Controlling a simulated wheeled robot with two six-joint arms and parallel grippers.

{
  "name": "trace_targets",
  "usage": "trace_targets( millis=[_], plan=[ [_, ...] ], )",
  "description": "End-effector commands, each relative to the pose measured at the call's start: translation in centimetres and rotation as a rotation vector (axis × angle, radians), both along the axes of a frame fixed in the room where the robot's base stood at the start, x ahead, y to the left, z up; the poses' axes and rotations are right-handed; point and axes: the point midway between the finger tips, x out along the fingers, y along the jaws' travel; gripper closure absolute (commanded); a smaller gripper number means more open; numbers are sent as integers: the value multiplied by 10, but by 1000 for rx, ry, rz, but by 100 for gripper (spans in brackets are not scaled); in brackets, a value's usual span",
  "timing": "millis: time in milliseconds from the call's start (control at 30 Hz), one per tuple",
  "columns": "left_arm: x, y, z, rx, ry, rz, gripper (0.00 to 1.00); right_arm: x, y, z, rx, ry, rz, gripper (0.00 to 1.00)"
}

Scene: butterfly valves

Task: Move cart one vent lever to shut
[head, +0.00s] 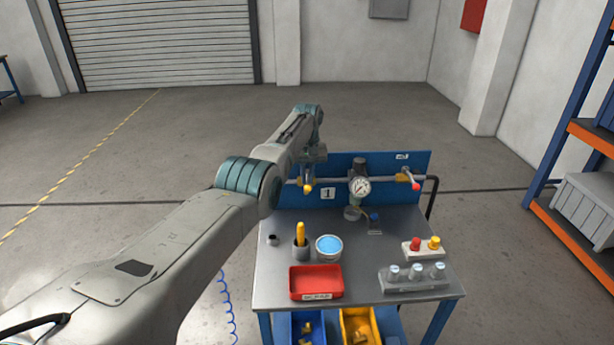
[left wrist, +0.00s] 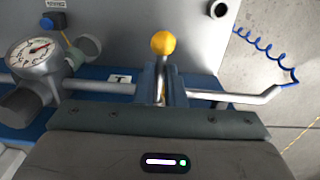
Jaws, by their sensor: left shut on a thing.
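Cart one (head: 350,285) is a grey-topped cart with a blue back panel marked "1" (head: 328,194). A grey pipe runs along the panel, also seen in the left wrist view (left wrist: 105,86). A lever with a yellow knob (head: 307,188) is at the pipe's left part, roughly square across the pipe; its knob (left wrist: 163,42) shows clearly in the left wrist view. My left gripper (left wrist: 162,86) is shut around this lever below the knob. In the head view my arm partly hides the valve. A red-tipped lever (head: 414,185) is at the pipe's right end. I cannot read which lever is marked vent.
A pressure gauge (head: 359,187) sits between the levers. The cart top holds a red tray (head: 316,283), a blue-filled round tin (head: 329,247), a cup with a yellow tool (head: 301,250), a button box (head: 424,249) and a jar rack (head: 415,280). An orange-blue shelf (head: 567,130) stands right.

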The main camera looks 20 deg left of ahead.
Motion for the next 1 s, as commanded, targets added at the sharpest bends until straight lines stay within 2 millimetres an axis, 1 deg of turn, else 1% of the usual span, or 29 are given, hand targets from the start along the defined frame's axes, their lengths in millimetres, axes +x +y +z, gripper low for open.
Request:
trace_targets(
  millis=[33, 100, 133, 400, 533, 667, 700, 833, 1000],
  plan=[
    [1, 0, 2, -1, -5, 1, 86, 0, -1, 0, -1, 0, 0, 100],
    [1, 0, 2, 0, -4, 1, 73, 0, -1, 0, -1, 0, 0, 100],
    [1, 0, 2, 0, -4, 0, 69, 0, -1, 0, -1, 1, 0, 100],
    [0, 0, 1, 0, -2, 0, 69, 0, -1, 0, -1, 0, 0, 100],
    [1, 0, 10, 0, -4, 0, 69, -1, 0, -1, 0, 0, 0, 100],
    [1, 0, 31, 0, -6, 0, 69, -1, 1, -5, 1, 0, -1, 100],
    [2, 0, 38, 1, -8, 0, 69, -1, 2, -11, 2, 0, -1, 100],
    [2, 0, 66, -1, -7, 0, 69, -1, 4, -22, 4, 0, -2, 100],
    [1, -1, 94, -1, -4, 0, 69, -1, 5, -30, 6, 0, -1, 100]
  ],
)
